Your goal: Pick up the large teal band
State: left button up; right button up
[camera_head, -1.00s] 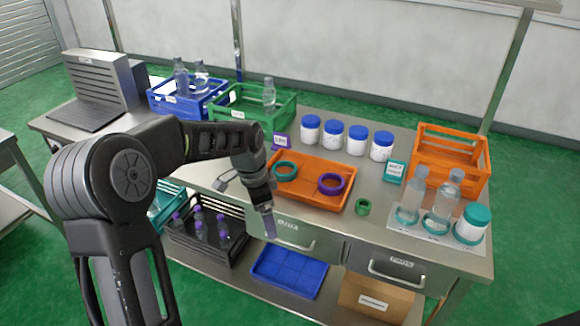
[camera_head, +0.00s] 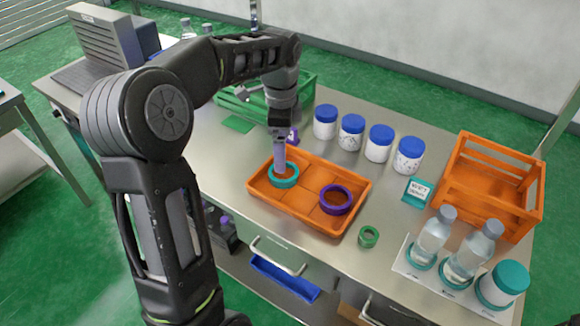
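The large teal band (camera_head: 284,182) lies in the left part of the shallow orange tray (camera_head: 262,190). A purple band (camera_head: 336,200) lies in the same tray to its right. My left gripper (camera_head: 279,168) points down over the teal band, its fingertips at or just inside the ring's upper part. Its fingers look close together from this side, so I cannot tell whether they are open or whether they touch the band. My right gripper is not in view.
A small green band (camera_head: 368,237) lies right of the tray. Several blue-lidded white jars (camera_head: 352,132) stand behind it. An orange crate (camera_head: 490,190) and bottles (camera_head: 433,238) with teal bands stand at the right. A green crate (camera_head: 300,95) is behind my arm.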

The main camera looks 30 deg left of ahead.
aim_at(284, 178)
pick_arm(q)
jog(key=shift+s, duration=0.1)
jog(key=shift+f, duration=1.3)
jog(key=shift+d+f+p, duration=0.15)
jog(key=shift+f+p, duration=0.15)
jog(key=shift+f, duration=0.25)
jog(key=f, duration=0.4)
jog(key=shift+w+p, duration=0.2)
jog(key=shift+p, duration=0.15)
